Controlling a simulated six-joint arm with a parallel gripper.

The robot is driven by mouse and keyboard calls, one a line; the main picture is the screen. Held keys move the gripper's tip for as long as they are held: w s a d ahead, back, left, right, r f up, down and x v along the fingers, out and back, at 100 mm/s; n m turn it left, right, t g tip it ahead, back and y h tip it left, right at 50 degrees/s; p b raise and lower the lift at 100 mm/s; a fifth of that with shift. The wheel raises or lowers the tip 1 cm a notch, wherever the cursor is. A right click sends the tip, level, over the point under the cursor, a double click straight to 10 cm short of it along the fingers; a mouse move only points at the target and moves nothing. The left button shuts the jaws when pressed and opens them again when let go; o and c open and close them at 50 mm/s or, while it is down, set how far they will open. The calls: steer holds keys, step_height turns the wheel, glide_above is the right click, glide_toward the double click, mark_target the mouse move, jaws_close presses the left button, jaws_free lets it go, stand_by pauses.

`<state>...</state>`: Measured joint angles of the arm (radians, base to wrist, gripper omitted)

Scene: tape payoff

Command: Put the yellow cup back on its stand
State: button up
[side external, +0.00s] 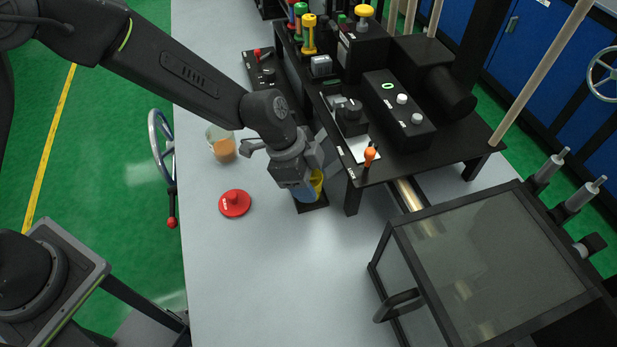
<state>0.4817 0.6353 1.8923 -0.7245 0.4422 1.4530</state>
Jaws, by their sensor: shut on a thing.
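The yellow cup (318,181) shows only in part in the side external view, behind my gripper. My gripper (305,194) points down and is shut on the cup beside the black bench's front leg. A dark flat base (315,206), which looks like the stand, lies on the pale table just below the gripper. The gripper hides most of the cup and part of the base. I cannot tell whether the cup touches the base.
A red lid-like disc (235,204) and a clear jar with orange contents (222,147) lie left of my gripper. The black bench (450,150) with controls stands close on the right. A glass-topped box (490,260) stands front right. The table's front middle is clear.

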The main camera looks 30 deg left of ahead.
steer(key=shift+f, duration=0.6)
stand_by(0.5)
steer(key=o, duration=0.6)
steer(key=shift+r, duration=0.1)
steer(key=shift+v, duration=5.45)
steer(key=s+a+r+n+t, duration=0.1)
steer(key=s+a+r+n, duration=0.2)
steer(key=a+r, duration=0.4)
steer(key=s+a+r+n+t+y, duration=0.1)
steer(key=s+a+r+n, duration=0.1)
steer(key=s+a+n, duration=0.2)
steer(key=s+a+r+n+t+y, duration=0.1)
steer(key=s+a+n+y, duration=0.1)
steer(key=s+a+n, duration=0.2)
steer(key=s+a+r+n+t+y, duration=0.1)
steer(key=s+a+r+n, duration=0.1)
steer(key=s+a, duration=0.4)
steer(key=shift+s+a+r+n, duration=0.2)
steer(key=shift+s+r+n, duration=0.15)
steer(key=shift+s+n, duration=0.4)
